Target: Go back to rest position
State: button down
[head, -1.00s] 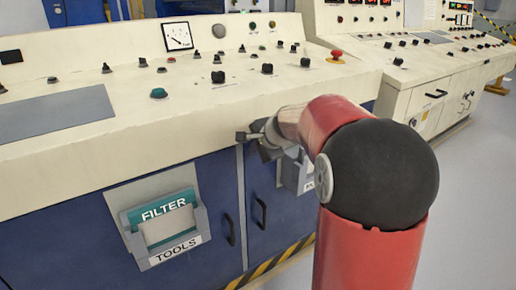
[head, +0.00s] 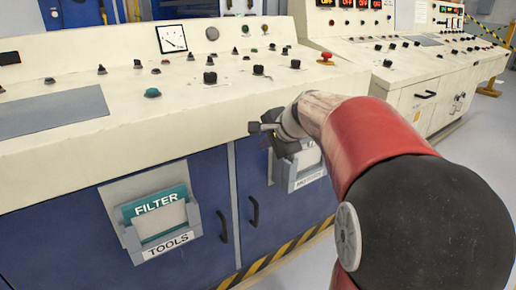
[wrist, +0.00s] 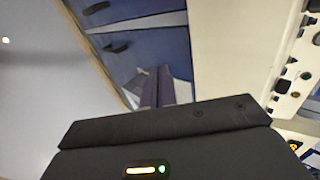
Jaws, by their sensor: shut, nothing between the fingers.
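My gripper (head: 262,128) is small in the head view, dark grey, in front of the console's cream front edge. It is shut with nothing between its fingers. My red arm with its black joint fills the right of that view and hides part of the blue cabinet front.
The cream console (head: 200,95) carries several knobs and a red button (head: 325,58). Below it, a FILTER TOOLS holder (head: 160,225) and a second holder (head: 304,170) hang on blue doors with handles (head: 253,211). Grey floor (head: 470,140) is open at the right.

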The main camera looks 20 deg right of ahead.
jog(key=s+a+f+n+g, duration=0.1)
jog(key=s+a+n, duration=0.3)
jog(key=s, duration=0.4)
jog(key=s+a+f+n+g, duration=0.1)
jog(key=s+a+n, duration=0.35)
jog(key=s, duration=0.35)
jog(key=s+a+f+n+g+h, duration=0.1)
jog(key=s+f+n+h, duration=0.1)
jog(key=s+f+n, duration=0.4)
jog(key=s+n, duration=0.1)
jog(key=s, duration=0.4)
jog(key=shift+s+a+f+g, duration=0.3)
jog(key=shift+s, duration=0.05)
